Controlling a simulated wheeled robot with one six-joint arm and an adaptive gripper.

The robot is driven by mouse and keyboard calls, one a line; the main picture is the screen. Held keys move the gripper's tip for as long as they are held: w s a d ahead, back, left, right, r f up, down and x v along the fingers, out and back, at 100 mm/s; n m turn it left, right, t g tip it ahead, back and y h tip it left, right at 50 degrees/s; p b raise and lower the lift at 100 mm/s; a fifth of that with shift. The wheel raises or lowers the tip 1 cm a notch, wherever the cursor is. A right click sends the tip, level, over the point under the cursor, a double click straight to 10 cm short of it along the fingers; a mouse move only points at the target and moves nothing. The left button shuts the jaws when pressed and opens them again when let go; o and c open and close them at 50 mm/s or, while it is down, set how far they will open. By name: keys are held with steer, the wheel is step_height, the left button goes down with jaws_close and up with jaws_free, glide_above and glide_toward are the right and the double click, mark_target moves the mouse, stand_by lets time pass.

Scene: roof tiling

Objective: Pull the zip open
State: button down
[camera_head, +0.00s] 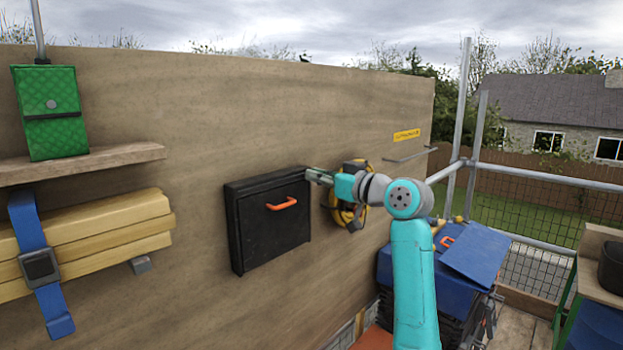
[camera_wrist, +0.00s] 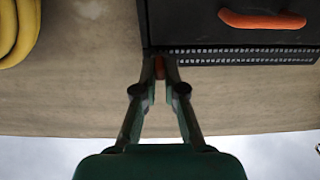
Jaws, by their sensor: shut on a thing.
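A black case (camera_head: 262,243) with an orange handle (camera_head: 281,204) is fixed on the wall. In the wrist view, which is upside down, the case (camera_wrist: 190,22) is at the top with its handle (camera_wrist: 262,19). A zip (camera_wrist: 240,54) with pale teeth runs along its top edge. My gripper (camera_wrist: 160,72) is shut on a small orange-red zip pull (camera_wrist: 159,67) at the end of this row. In the head view my gripper (camera_head: 311,175) is at the case's upper right corner, where the pull is too small to make out.
A yellow coiled hose (camera_head: 344,216) hangs on the wall right behind my gripper. A shelf (camera_head: 80,164) with a green box (camera_head: 48,112) and strapped timber (camera_head: 95,235) are at left. A blue-covered stack (camera_head: 435,268) stands at right. The wall above the case is clear.

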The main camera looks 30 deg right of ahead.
steer(key=c, duration=1.2)
jaws_free()
steer(key=shift+c, duration=0.2)
steer(key=v, duration=1.2)
